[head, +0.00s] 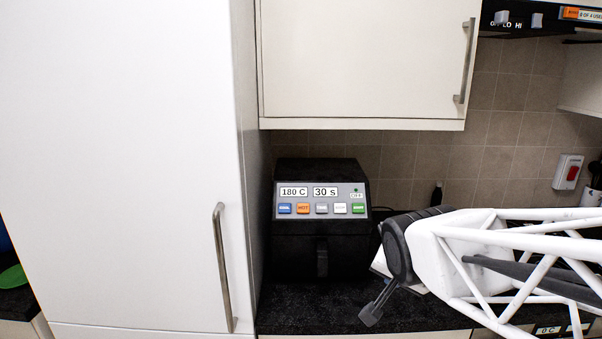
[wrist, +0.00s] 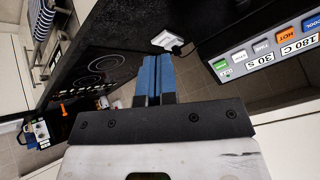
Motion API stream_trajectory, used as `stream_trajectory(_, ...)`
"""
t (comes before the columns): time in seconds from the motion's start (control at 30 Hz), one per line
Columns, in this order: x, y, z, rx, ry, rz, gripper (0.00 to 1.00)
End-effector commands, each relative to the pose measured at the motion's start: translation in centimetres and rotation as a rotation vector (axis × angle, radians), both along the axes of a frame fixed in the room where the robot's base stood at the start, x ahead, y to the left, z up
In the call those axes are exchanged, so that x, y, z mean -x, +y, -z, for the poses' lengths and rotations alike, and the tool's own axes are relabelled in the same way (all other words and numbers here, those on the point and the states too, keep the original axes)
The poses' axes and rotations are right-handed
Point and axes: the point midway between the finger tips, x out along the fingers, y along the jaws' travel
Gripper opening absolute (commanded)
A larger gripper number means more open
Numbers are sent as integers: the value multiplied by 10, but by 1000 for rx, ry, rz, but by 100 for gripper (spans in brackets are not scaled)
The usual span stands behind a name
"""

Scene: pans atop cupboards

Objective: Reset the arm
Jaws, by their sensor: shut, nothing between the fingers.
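My gripper (head: 370,316) shows in the head view at the end of my white arm, low over the front of the dark worktop (head: 300,308). It is to the right of and in front of the black air fryer (head: 322,225). In the wrist view, my gripper's blue fingers (wrist: 153,80) are together with nothing between them. The fryer's button panel (wrist: 265,52) is to the right of the fingers there.
A tall white cupboard door (head: 130,170) with a long handle stands at left. A wall cupboard (head: 363,60) hangs above the fryer. A red-switched wall socket (head: 568,172) is at right. In the wrist view, a black hob (wrist: 95,75) lies left of the fingers.

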Motion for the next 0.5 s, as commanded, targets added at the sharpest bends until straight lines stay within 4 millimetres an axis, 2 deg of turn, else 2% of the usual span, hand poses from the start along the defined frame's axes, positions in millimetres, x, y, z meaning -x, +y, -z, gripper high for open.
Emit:
stream_trajectory(0.03,14,-3,2,28,39,-29,0)
stream_trajectory(0.3,91,-14,18,153,273,-264,0)
stream_trajectory(0.5,132,-14,25,185,387,-419,0)
